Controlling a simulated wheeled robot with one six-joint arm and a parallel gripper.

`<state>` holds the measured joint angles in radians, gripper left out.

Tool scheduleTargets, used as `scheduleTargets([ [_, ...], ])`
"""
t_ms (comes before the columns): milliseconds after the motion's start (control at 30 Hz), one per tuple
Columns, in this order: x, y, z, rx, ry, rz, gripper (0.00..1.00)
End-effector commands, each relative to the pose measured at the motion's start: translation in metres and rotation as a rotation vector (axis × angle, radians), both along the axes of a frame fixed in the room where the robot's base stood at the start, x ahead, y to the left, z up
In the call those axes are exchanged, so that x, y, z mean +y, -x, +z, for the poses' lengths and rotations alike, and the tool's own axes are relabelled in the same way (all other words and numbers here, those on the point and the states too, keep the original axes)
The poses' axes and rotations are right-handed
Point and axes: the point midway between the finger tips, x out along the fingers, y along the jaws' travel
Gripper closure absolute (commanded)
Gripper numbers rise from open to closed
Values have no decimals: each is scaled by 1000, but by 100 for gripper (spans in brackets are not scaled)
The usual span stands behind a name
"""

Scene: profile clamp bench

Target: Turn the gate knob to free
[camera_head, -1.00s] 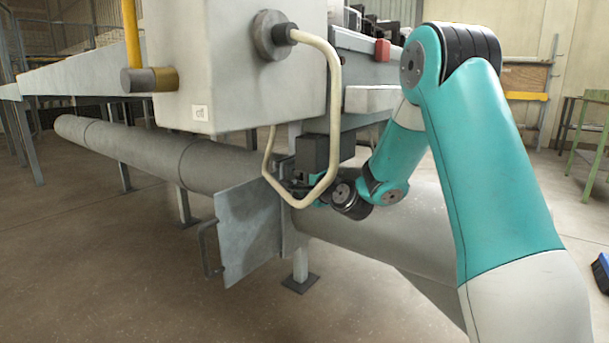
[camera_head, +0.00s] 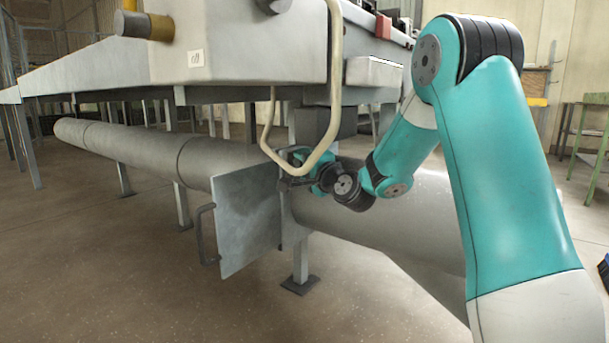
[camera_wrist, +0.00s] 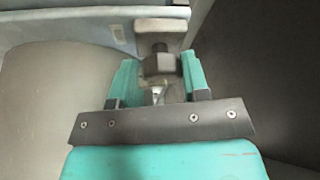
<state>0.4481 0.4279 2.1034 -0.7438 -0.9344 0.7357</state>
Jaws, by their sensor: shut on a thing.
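The gate (camera_head: 243,225) is a grey metal plate with a bar handle, hanging across the big grey pipe in the head view. My gripper (camera_head: 290,183) is by the plate's upper right edge, partly hidden behind a cream bent tube. In the wrist view, a small dark faceted knob (camera_wrist: 160,67) sits between the two teal fingers of my gripper (camera_wrist: 159,75), which are shut on it. The knob's stem runs up to a pale bracket (camera_wrist: 160,24). The knob's angle and any free or locked marking cannot be read.
The cream bent tube (camera_head: 333,80) loops close in front of my gripper. A pale machine housing (camera_head: 240,45) overhangs above, and a dark box (camera_head: 325,121) hangs just over my wrist. The grey pipe (camera_head: 385,225) runs below my arm. The floor at front left is clear.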

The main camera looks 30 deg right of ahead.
Motion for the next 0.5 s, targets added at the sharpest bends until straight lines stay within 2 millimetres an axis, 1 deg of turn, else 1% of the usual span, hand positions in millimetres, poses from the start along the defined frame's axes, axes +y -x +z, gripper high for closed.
scheduleTargets([
  [33, 0, 0, -3, 5, 3, -1, 81],
  [267, 0, 0, -2, 7, 3, 0, 81],
  [300, 0, 0, -2, 7, 3, 0, 51],
  [367, 0, 0, -2, 7, 2, -1, 37],
  [400, 0, 0, -2, 6, 2, -1, 33],
  [500, 0, 0, -1, 5, 2, 0, 33],
])
